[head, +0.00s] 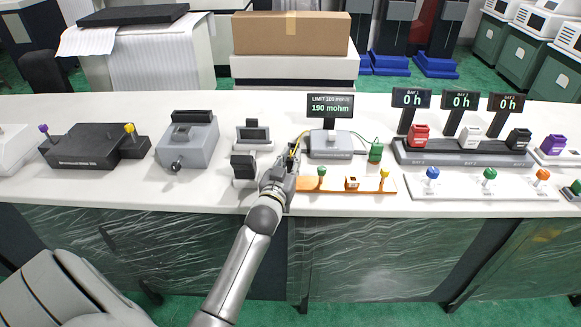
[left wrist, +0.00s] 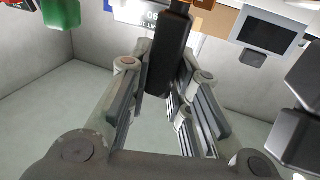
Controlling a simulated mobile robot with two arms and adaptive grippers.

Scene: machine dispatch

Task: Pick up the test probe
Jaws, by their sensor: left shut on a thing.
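My left gripper (head: 285,172) is at the left end of the orange strip, just left of the tester. In the left wrist view its fingers (left wrist: 168,95) are closed around a black, elongated body, which looks like the test probe (left wrist: 170,55). In the head view the gripper mostly hides the probe, and a thin yellow cable (head: 298,142) runs from there towards the tester (head: 331,146). The tester's display (head: 330,107) reads "190 mohm". A green block (head: 376,152) on a green cable is at the tester's right. My right gripper is not in view.
The orange strip (head: 335,186) carries a green knob, a small orange block and a yellow knob. Small dark-screened devices (head: 252,135) stand close on the left. A bay rack (head: 460,155) with coloured blocks is on the right. Bare white counter lies at the front left.

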